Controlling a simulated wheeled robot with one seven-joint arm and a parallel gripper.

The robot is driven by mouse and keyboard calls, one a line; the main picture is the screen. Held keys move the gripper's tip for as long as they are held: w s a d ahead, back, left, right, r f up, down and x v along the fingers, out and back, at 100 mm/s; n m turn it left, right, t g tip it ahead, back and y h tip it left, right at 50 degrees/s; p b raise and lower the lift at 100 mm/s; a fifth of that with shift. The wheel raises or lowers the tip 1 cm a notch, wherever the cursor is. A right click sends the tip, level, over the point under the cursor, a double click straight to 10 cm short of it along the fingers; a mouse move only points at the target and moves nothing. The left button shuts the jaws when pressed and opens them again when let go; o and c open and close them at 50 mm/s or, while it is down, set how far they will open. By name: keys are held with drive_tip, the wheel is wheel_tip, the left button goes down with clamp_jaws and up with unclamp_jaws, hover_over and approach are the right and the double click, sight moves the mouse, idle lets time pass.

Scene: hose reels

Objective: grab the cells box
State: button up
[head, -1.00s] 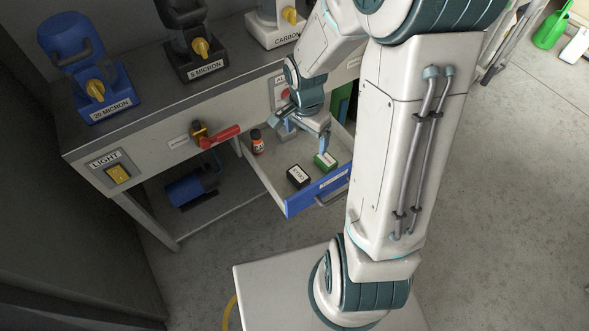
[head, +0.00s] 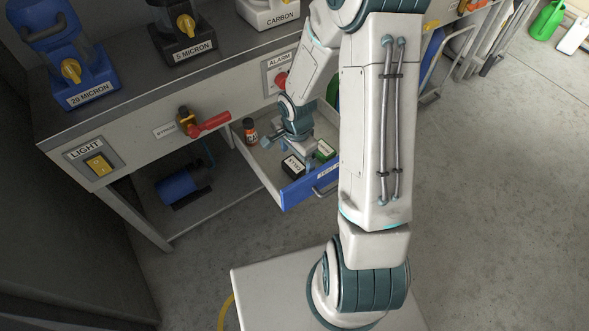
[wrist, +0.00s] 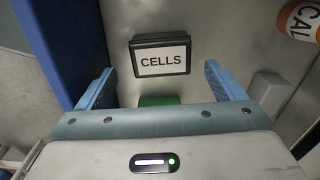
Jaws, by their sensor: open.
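The cells box (wrist: 160,57) is a small black box with a white "CELLS" label. It lies in the open drawer, and in the head view the black box (head: 293,165) is near the drawer's blue front. My gripper (wrist: 160,72) is open, with one blue finger on each side of the box's lower edge in the wrist view. I see space between each finger and the box, and nothing is held. In the head view my gripper (head: 303,146) points down into the drawer, just behind the box.
A green box (head: 325,150) lies right of the cells box and shows partly in the wrist view (wrist: 158,100). A small orange-labelled bottle (head: 250,131) stands at the drawer's left. The blue drawer front (head: 310,189) and side walls surround them. A red-handled valve (head: 210,126) is on the bench front.

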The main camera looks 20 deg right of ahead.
sight(295, 164)
drive_tip(key=f, duration=0.1)
drive_tip(key=f+b, duration=0.1)
drive_tip(key=f, duration=0.1)
drive_tip(key=shift+a+f, duration=0.15)
drive_tip(key=shift+a, duration=0.2)
drive_tip(key=shift+f+b, duration=0.3)
drive_tip(key=shift+f, duration=0.2)
drive_tip(key=c, duration=1.1)
drive_tip(key=shift+r, duration=0.1)
